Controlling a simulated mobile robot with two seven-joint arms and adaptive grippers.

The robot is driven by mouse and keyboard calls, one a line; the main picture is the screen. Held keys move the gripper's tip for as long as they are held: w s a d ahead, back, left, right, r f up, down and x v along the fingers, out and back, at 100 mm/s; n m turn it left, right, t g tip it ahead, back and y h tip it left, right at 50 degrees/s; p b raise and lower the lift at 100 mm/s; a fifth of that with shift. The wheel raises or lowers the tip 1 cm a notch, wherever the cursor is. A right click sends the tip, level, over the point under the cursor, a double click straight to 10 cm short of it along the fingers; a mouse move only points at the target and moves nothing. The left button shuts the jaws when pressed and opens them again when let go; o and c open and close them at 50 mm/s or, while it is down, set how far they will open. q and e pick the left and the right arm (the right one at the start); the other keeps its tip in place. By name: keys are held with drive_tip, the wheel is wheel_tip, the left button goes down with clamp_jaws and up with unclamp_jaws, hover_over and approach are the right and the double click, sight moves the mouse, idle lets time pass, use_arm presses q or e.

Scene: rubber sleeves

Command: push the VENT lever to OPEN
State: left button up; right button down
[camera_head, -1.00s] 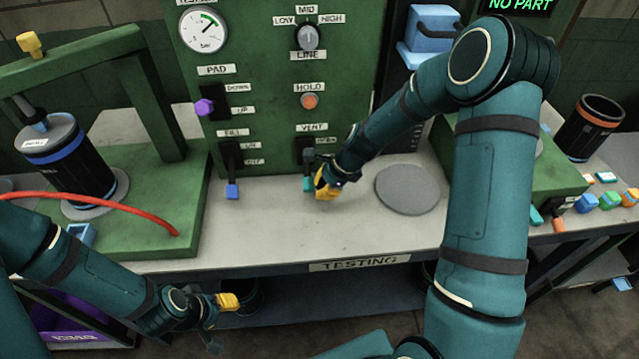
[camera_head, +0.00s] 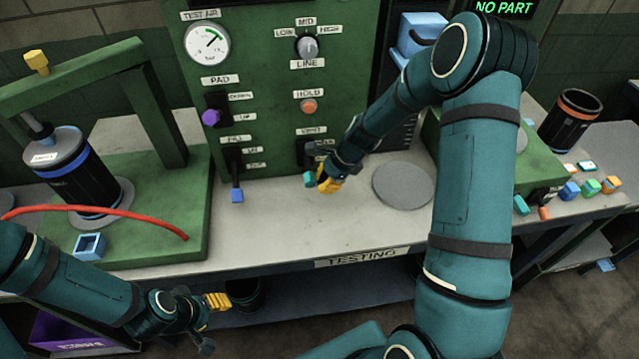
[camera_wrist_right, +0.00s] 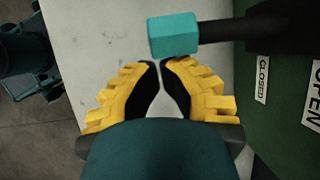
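The VENT lever has a black handle ending in a teal block-shaped knob (camera_head: 309,180), low on the green panel under the VENT label (camera_head: 311,130). The handle sticks out from the panel. The knob also shows at the top of the right wrist view (camera_wrist_right: 173,35). My right gripper (camera_head: 328,180) is just right of the knob. In the wrist view its yellow fingertips (camera_wrist_right: 160,64) are together, nothing between them, close to the knob; contact is unclear. CLOSED (camera_wrist_right: 262,79) and OPEN (camera_wrist_right: 317,95) labels show there. My left gripper (camera_head: 213,318) is low at the left, its opening unclear.
The FILL lever with a blue knob (camera_head: 237,195) is to the left on the same panel. A grey disc (camera_head: 402,185) lies on the bench to the right. A red hose (camera_head: 120,214) crosses the left fixture. The bench front (camera_head: 270,240) is clear.

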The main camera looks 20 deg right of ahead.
use_arm(q)
drive_tip(key=shift+w+a+r+p, duration=0.1)
drive_tip(key=shift+a+r+p, duration=0.1)
drive_tip(key=shift+r+p, duration=0.35)
drive_tip(key=shift+a+r+p, duration=0.2)
drive_tip(key=shift+r+p, duration=0.15)
drive_tip(key=shift+r, duration=0.25)
use_arm(e)
drive_tip(key=r, duration=0.2)
drive_tip(key=shift+w+a+r, duration=0.1)
drive_tip(key=shift+w+r, duration=0.1)
drive_tip(key=shift+r, duration=0.15)
use_arm(q)
drive_tip(key=shift+r+p, duration=0.7)
use_arm(e)
drive_tip(key=shift+r, duration=0.8)
